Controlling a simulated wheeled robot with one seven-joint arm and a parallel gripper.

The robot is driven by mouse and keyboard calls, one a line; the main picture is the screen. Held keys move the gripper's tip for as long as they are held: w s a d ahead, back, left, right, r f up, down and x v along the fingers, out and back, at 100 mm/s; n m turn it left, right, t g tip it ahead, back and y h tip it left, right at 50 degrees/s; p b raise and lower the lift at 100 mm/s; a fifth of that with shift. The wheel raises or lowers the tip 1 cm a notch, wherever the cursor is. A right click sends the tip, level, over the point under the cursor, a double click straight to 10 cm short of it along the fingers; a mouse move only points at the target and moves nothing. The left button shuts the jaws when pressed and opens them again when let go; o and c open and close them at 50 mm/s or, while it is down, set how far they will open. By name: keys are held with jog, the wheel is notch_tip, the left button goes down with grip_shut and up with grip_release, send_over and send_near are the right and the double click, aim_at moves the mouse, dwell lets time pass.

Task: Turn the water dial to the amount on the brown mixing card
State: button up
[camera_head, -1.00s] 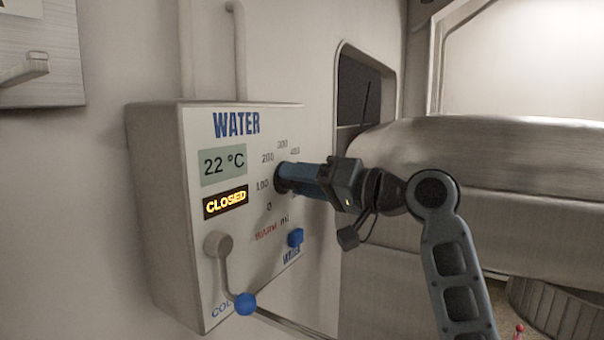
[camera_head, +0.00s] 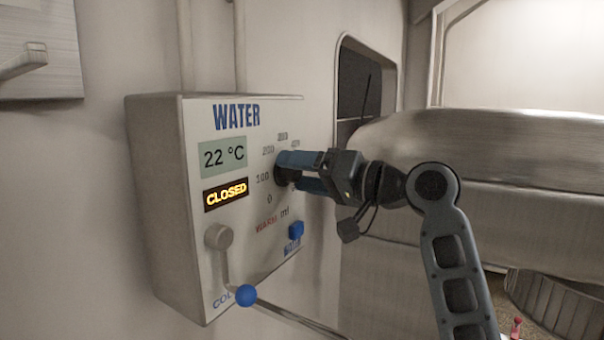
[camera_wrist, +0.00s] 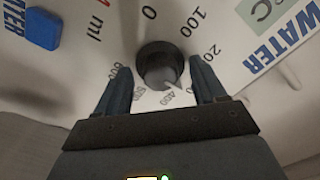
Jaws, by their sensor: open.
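The water dial (camera_head: 282,174) is a dark round knob on the front of the white WATER box (camera_head: 160,200), ringed by numbers from 0 up to 600 ml. In the wrist view the dial (camera_wrist: 158,64) sits between my two fingers; a pale mark on its rim seems to point near 400. My gripper (camera_head: 296,171) is open, one finger on each side of the dial, with gaps in the wrist view (camera_wrist: 160,78). The fingers partly hide the dial and some numbers in the head view. The brown mixing card is not in view.
The box has a 22 °C display (camera_head: 222,157), a CLOSED sign (camera_head: 226,194), a lever with a blue ball (camera_head: 246,295) and a blue button (camera_head: 296,230). A large metal drum (camera_head: 490,150) stands close on the right, behind my arm.

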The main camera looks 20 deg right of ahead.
jog(key=b+v, duration=0.2)
jog(key=v, duration=0.5)
jog(key=shift+s+d, duration=0.25)
jog(key=shift+s, duration=0.05)
